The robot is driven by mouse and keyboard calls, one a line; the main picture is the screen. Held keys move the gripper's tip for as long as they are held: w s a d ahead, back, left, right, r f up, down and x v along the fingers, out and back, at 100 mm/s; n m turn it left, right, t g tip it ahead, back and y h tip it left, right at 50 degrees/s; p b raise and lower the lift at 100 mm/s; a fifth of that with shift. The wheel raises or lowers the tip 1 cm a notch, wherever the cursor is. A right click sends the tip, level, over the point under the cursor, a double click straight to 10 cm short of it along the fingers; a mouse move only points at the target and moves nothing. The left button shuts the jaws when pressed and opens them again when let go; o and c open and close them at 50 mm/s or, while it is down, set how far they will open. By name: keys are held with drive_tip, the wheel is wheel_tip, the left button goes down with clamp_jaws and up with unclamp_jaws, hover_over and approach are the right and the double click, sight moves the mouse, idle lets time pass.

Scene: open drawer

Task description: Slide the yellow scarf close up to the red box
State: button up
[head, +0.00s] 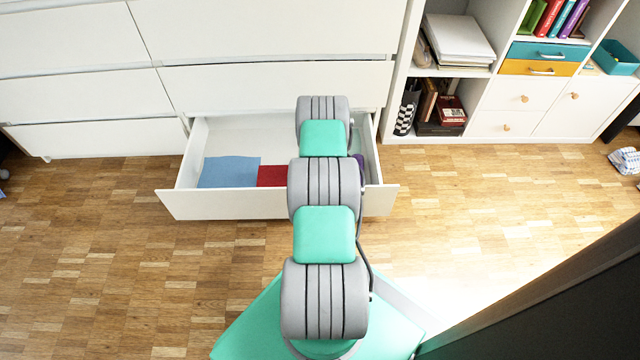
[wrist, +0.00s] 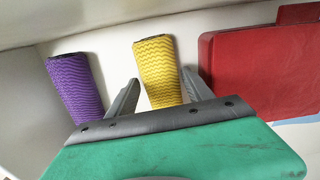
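The yellow scarf (wrist: 159,72), a rolled patterned cloth, lies in the drawer in the wrist view; my arm hides it in the head view. My gripper (wrist: 160,88) has its fingers spread, one on each side of the scarf, with narrow gaps; I cannot tell whether either finger touches it. The red box (wrist: 262,70) lies right of the scarf in the wrist view, with a short gap that my right-hand finger partly fills. In the head view the red box (head: 271,176) is partly hidden by my arm.
A purple roll (wrist: 76,88) lies left of my gripper in the wrist view. A blue flat item (head: 228,172) lies beside the red box in the open drawer (head: 225,205). The drawer walls bound the space. Another red piece (wrist: 298,13) shows at the wrist view's upper right.

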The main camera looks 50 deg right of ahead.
drive_tip(key=shift+o, duration=1.2)
wheel_tip(320, 180, up, 8)
drive_tip(key=p, duration=0.3)
drive_tip(key=shift+f, duration=0.1)
